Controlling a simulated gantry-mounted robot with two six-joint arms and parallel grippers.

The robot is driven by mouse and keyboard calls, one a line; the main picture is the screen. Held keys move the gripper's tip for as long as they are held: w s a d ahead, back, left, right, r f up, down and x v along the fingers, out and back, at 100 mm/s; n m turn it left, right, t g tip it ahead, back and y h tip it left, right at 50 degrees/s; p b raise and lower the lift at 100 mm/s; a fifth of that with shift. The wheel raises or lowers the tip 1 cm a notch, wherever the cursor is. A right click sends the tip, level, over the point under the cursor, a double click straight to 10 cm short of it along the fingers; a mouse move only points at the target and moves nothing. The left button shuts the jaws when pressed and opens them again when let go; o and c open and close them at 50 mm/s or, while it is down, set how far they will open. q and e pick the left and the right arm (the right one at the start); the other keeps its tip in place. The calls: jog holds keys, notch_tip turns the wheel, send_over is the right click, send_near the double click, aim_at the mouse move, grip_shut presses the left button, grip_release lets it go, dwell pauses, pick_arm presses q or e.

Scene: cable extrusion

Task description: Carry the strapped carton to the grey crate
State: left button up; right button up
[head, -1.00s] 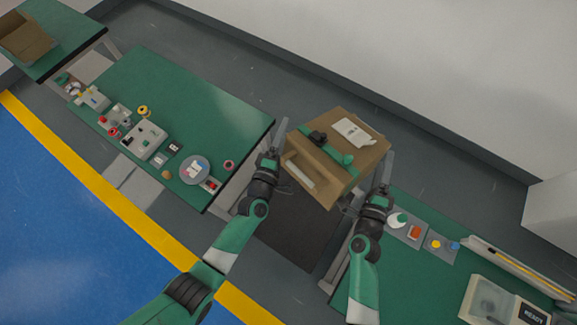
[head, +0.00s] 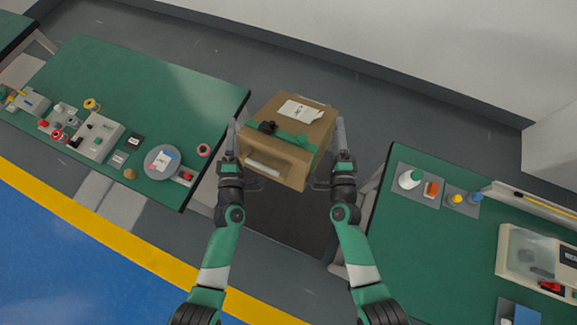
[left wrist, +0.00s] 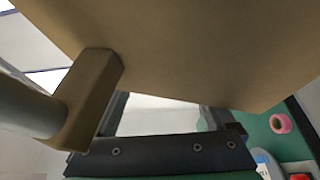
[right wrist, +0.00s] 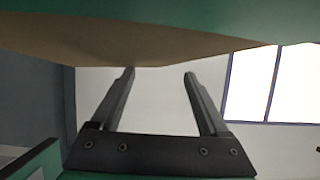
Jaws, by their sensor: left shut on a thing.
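The strapped carton (head: 318,137) is a brown box with a green strap, a white label and a dark buckle on top. In the head view it is raised between my two grippers, tilted in the picture. My left gripper (head: 231,145) is at its left side, shut on it; in the left wrist view a brown block-like part (left wrist: 92,95) covers one finger beside the carton's face (left wrist: 190,45). My right gripper (head: 341,150) is at its right side. In the right wrist view its fingers are apart with nothing between them, beside the carton (right wrist: 110,40). I cannot make out a grey crate.
A green bench (head: 150,75) with reels and small devices stands left. Another green bench (head: 440,255) with bottles and a boxed device (head: 540,260) stands right. A dark mat (head: 285,215) lies on the floor between them. A wall runs behind.

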pick_arm(q)
notch_tip(320, 180, down, 29)
jog(key=b, duration=2.7)
jog(key=shift+d+r, duration=0.2)
jog(key=shift+d, duration=0.15)
pick_arm(e)
notch_tip(320, 180, down, 29)
jog(key=shift+a, duration=0.45)
pick_arm(q)
jog(key=shift+f+b, duration=0.6)
jog(key=shift+b, duration=0.05)
jog(key=shift+o, duration=0.3)
jog(key=shift+a, duration=1)
pick_arm(e)
jog(key=shift+d+f, duration=0.3)
jog(key=shift+d, duration=0.2)
jog(key=shift+d+f, duration=0.25)
jog(key=shift+d, duration=0.25)
pick_arm(q)
jog(key=o, duration=0.3)
jog(key=shift+f, duration=0.1)
pick_arm(e)
jog(key=shift+o, duration=0.2)
pick_arm(q)
jog(key=shift+o, duration=0.2)
pick_arm(e)
jog(key=o, duration=0.4)
jog(key=shift+c, duration=0.2)
pick_arm(q)
jog(key=shift+s, duration=0.15)
